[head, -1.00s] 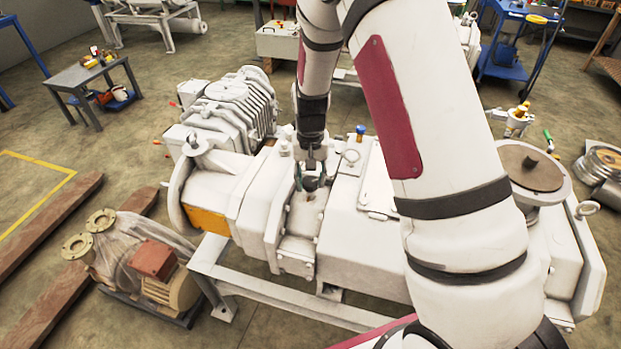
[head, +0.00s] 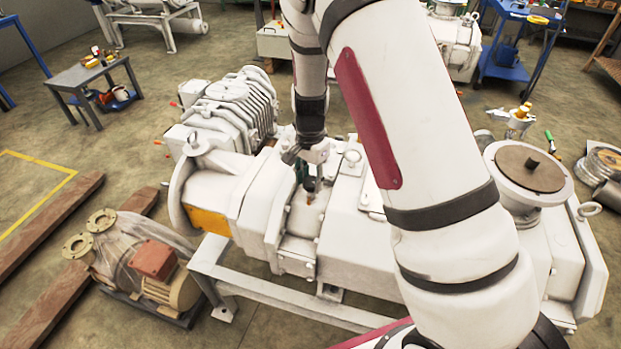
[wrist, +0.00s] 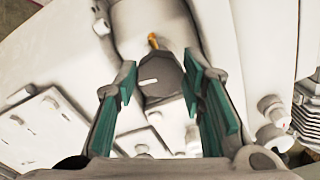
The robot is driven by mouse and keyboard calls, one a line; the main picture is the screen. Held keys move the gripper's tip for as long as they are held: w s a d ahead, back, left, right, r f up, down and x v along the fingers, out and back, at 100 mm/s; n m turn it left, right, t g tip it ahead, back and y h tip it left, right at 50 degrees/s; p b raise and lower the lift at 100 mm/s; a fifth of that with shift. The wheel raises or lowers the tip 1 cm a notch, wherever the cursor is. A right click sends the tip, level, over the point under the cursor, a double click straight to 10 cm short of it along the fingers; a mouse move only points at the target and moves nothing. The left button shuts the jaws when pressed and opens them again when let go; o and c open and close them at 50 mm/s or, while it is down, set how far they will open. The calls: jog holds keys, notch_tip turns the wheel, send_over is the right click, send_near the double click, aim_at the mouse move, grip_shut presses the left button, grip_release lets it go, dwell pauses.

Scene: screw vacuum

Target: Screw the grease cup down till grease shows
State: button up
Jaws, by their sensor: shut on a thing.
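The grease cup (wrist: 161,76) is a dark grey cap with a small white mark, above a brass stem (wrist: 153,41). It sits on the white pump housing (head: 300,219), and in the head view the cup (head: 310,187) is small and dark with a hint of brass below it. My gripper (wrist: 160,79) is shut on the cup, with a green-padded finger at each side. In the head view my gripper (head: 307,178) is over the housing, partly hiding the cup. I cannot make out any grease.
A ribbed motor-like unit (head: 240,105) stands behind left on the machine. A round flange (head: 528,170) is at right. A smaller pump (head: 130,255) sits on the floor at front left.

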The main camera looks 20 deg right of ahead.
aim_at(310, 182)
jog(key=shift+m, duration=0.3)
jog(key=o, duration=1.1)
jog(key=shift+o, duration=0.2)
jog(key=shift+r, duration=0.1)
notch_tip(310, 182, up, 12)
